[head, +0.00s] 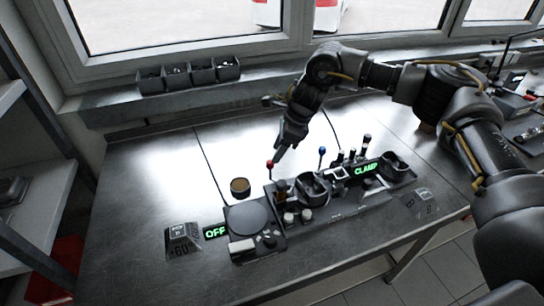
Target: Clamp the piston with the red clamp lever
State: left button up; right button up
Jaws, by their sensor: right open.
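The red clamp lever (270,164) is a thin upright lever with a red knob, at the left end of the black fixture (345,206). My right gripper (280,151) points down just above and right of the red knob. It is open, and the picture does not show whether a finger touches the knob. Round dark holders (312,187) stand on the fixture right of the lever. I cannot tell surely which part is the piston. A green sign (367,169) reading CLAMP is lit on the fixture. My left gripper is out of view.
A blue-knobbed lever (322,151) stands right of the red one. A round dark plate (247,219) and a green OFF sign (215,231) are at front left. A brown-topped cup (240,186) stands behind the plate. Bins (190,75) line the sill. The bench's left side is clear.

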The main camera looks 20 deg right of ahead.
jog(key=p+x, duration=0.1)
jog(key=x, duration=0.3)
jog(key=shift+a+f, duration=0.2)
jog(key=shift+f, duration=0.25)
grip_shut()
